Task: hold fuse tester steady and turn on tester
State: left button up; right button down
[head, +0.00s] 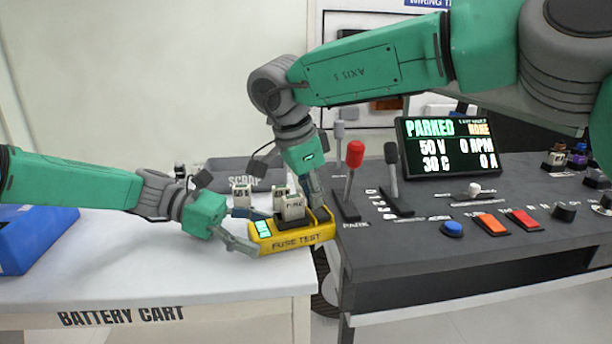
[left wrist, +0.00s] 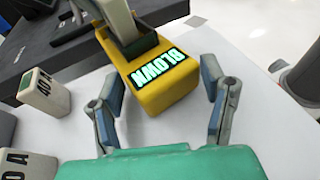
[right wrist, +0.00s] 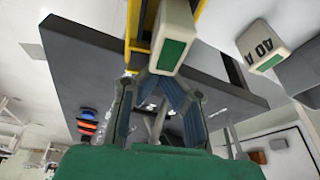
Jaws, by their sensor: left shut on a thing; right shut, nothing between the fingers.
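The yellow fuse tester (head: 290,243) stands at the right end of the battery cart. A pale fuse (head: 291,208) sits upright in it. In the left wrist view the tester's lit screen (left wrist: 158,71) reads BLOWN. My left gripper (head: 246,241) is shut on the tester's screen end, with a finger on each side of it (left wrist: 160,92). My right gripper (head: 317,203) is shut and empty at the tester's right end, beside the fuse. In the right wrist view its fingertips (right wrist: 160,84) meet close to the tester (right wrist: 134,30). The tester's switch cannot be made out.
Another pale fuse (head: 241,195) stands behind the tester, near the grey scrap bin (head: 245,170). A blue box (head: 38,236) is at the cart's left. The dark console (head: 420,240) with levers, buttons and a PARKED display (head: 449,147) adjoins on the right. The cart's front (head: 150,265) is clear.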

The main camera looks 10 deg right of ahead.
jog(key=w+v, duration=0.3)
jog(key=v, duration=1)
jog(key=shift+r, duration=0.2)
pick_arm(q)
jog(key=o, duration=0.9)
jog(key=shift+d, duration=0.1)
jog(key=shift+o, duration=0.2)
pick_arm(e)
jog(key=shift+d, duration=0.15)
